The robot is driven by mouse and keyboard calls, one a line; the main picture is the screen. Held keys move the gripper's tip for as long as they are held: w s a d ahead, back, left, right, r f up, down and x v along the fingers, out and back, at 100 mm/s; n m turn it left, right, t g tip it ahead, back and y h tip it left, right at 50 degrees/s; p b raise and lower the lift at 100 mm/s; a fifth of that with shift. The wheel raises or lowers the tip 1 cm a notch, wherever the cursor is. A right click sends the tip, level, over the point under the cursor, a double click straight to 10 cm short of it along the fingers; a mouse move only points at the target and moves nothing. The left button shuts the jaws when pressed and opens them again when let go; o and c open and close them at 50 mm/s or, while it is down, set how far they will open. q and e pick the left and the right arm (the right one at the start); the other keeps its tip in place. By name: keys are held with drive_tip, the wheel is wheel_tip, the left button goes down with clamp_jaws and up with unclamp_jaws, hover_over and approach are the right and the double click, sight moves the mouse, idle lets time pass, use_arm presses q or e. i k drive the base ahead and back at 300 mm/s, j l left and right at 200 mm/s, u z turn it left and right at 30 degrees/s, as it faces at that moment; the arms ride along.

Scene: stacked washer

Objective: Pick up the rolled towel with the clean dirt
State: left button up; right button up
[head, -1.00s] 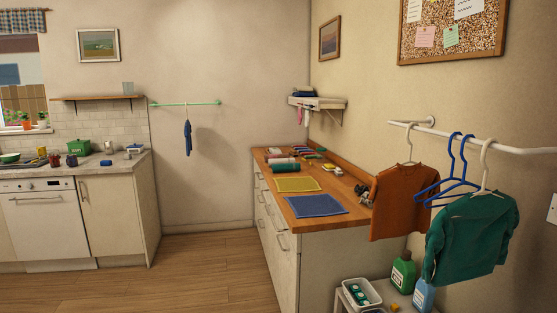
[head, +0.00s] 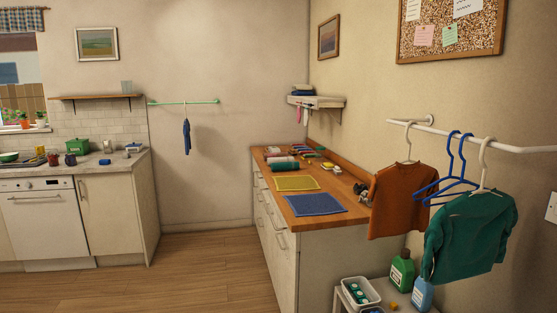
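On the wooden counter, a dark green roll (head: 285,166) that looks like a rolled towel lies behind the yellow cloth. A dark red roll (head: 279,159) lies just behind it. Other small coloured items lie farther back and are too small to make out. I cannot tell dirt or clean marks on any roll from here. Neither of my grippers shows in the head view.
A yellow cloth (head: 297,184) and a blue cloth (head: 316,204) lie flat on the counter (head: 275,203). An orange sweater (head: 398,200) and a green sweater (head: 469,232) hang at the right. A bench (head: 398,300) holds bottles. The floor (head: 200,265) left of the counter is clear.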

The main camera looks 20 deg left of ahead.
sight(284, 159)
drive_tip(key=i+j+u, duration=0.7)
drive_tip(key=i+u, duration=0.25)
drive_tip(key=i+j+u, duration=0.1)
drive_tip(key=i+u, duration=0.35)
drive_tip(key=i+j, duration=0.1)
drive_tip(key=i, duration=1.6)
drive_tip(key=i+z, duration=0.25)
drive_tip(key=i, duration=0.2)
drive_tip(key=i+j+z, duration=0.2)
drive_tip(key=i, duration=0.3)
drive_tip(key=i+z, duration=0.25)
drive_tip(key=i, duration=0.2)
